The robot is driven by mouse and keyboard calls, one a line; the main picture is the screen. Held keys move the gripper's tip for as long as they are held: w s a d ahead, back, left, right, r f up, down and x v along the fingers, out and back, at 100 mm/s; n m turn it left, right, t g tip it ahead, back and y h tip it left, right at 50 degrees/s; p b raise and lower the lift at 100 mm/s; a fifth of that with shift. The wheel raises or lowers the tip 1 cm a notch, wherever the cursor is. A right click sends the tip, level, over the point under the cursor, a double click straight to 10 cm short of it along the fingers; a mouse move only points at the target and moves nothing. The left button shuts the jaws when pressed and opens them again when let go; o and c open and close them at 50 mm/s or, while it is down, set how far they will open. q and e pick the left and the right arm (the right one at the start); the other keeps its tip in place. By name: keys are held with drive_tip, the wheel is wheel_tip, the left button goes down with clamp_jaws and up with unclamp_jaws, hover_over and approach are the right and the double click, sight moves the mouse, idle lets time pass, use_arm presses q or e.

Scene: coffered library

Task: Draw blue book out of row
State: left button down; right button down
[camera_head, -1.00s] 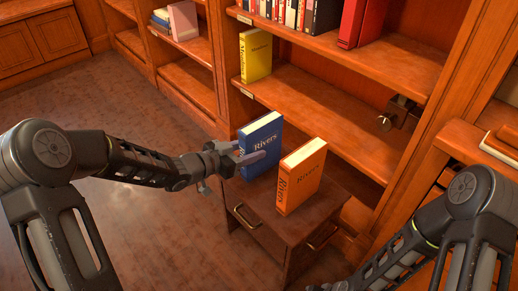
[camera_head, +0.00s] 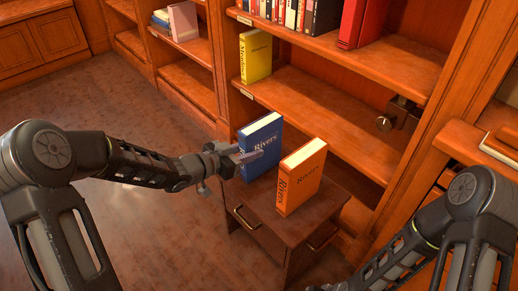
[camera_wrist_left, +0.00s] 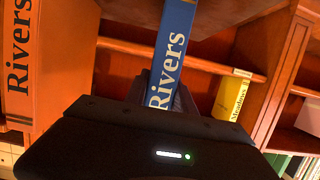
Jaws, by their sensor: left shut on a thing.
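The blue book (camera_head: 263,136), lettered "Rivers", stands upright on the small dark wooden cabinet (camera_head: 296,229). My left gripper (camera_head: 243,158) is shut on the blue book, with its fingers around the spine side. In the left wrist view the blue spine (camera_wrist_left: 172,50) runs down between the fingers, whose tips are largely hidden. The orange book (camera_head: 301,178), also lettered "Rivers", stands upright to the right of the blue one, with a gap between them; it shows at the left of the left wrist view (camera_wrist_left: 20,60). My right gripper is not clearly in view.
A yellow book (camera_head: 256,55) stands on the middle shelf (camera_head: 330,105) of the bookcase behind. Red books (camera_head: 362,20) and others fill the upper shelf. A pink book (camera_head: 183,21) stands farther left. The floor (camera_head: 110,210) left of the cabinet is clear.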

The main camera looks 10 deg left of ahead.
use_arm(q)
drive_tip(key=shift+r+p, duration=0.4)
drive_tip(key=shift+p, duration=0.05)
idle(0.6)
